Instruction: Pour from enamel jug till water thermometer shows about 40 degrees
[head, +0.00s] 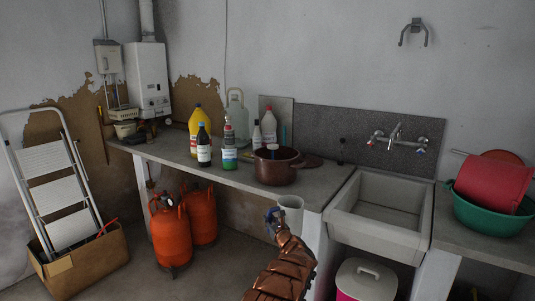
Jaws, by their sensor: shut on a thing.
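My gripper (276,215) is in the lower middle of the head view, in front of the worktop. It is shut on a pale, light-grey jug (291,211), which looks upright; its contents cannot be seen. A dark brown pot (278,171) stands on the worktop behind and above the jug in the picture, apart from it. A small stick with a pale blue-grey top (272,147) shows at the pot's mouth and may be the thermometer. No reading can be made out, and the water inside the pot is hidden.
Several bottles, including a yellow one (199,124), stand left of the pot on the worktop (238,176). A stone sink (381,212) with a wall tap (395,133) is to the right. Orange gas cylinders (170,236) stand below. A green basin (490,214) is far right.

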